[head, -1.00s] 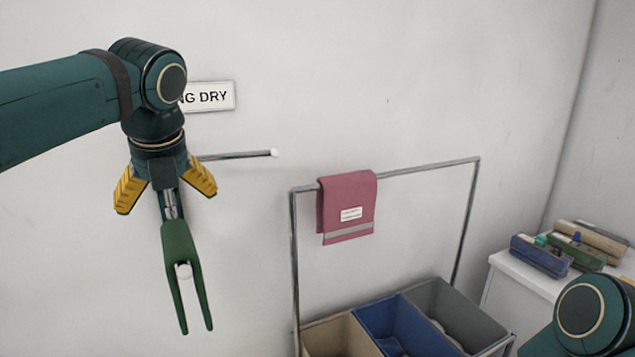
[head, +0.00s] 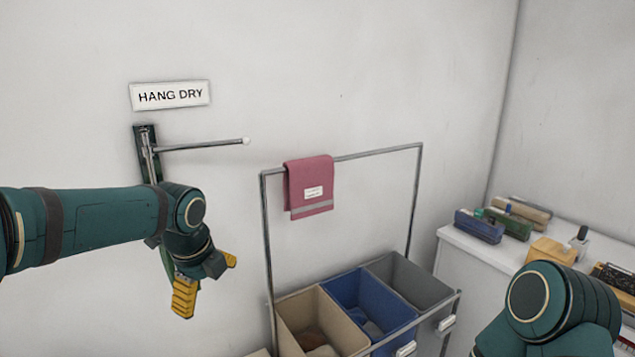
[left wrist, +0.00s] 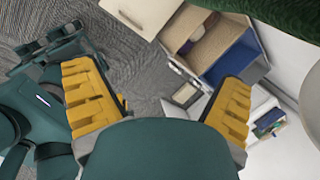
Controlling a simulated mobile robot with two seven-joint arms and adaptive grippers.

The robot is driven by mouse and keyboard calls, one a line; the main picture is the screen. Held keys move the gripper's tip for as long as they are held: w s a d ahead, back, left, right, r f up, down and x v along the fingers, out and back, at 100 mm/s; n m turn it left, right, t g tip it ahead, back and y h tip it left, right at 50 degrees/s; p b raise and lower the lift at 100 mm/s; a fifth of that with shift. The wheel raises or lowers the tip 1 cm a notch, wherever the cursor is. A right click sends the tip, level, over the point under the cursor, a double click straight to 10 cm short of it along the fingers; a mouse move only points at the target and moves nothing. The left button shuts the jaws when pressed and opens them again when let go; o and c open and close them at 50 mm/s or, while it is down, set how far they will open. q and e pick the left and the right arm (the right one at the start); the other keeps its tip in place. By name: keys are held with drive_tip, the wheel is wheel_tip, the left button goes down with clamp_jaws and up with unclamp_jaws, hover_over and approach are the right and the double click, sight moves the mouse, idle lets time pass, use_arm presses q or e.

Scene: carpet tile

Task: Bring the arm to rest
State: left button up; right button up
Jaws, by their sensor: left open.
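My left gripper (head: 207,278), with yellow fingers, is open and empty in front of the wall, left of the drying rail. The left wrist view shows its fingers (left wrist: 163,103) spread with nothing between them. My left arm comes in from the left and hides part of the wall rack (head: 147,150). A green thing, probably cloth, shows only in slivers behind the arm. Green fabric (left wrist: 285,14) also shows at the top right of the left wrist view. My right arm shows at lower right; its gripper is out of view.
A wall rod (head: 200,145) sticks out under the HANG DRY sign (head: 170,95). A pink towel (head: 309,185) hangs on a metal rail (head: 380,153). Below are tan, blue (head: 345,290) and grey bins. A white cabinet (head: 460,262) at right holds several items.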

use_arm(q)
drive_tip(key=s+d+f+n+h, duration=0.1)
drive_tip(key=s+d+f+n, duration=0.25)
drive_tip(key=f, duration=0.55)
drive_tip(key=s+d+f+n+g+h, duration=0.1)
drive_tip(key=s+d+f+n, duration=0.15)
drive_tip(key=f+n, duration=0.4)
drive_tip(key=s+d+f+n+h, duration=0.2)
drive_tip(key=d+f+n, duration=0.1)
drive_tip(key=f, duration=0.8)
drive_tip(key=s+d+f+n, duration=0.1)
drive_tip(key=s+f+n, duration=0.9)
drive_tip(key=s+n, duration=0.2)
drive_tip(key=shift+d+f, duration=0.15)
drive_tip(key=shift+f, duration=0.15)
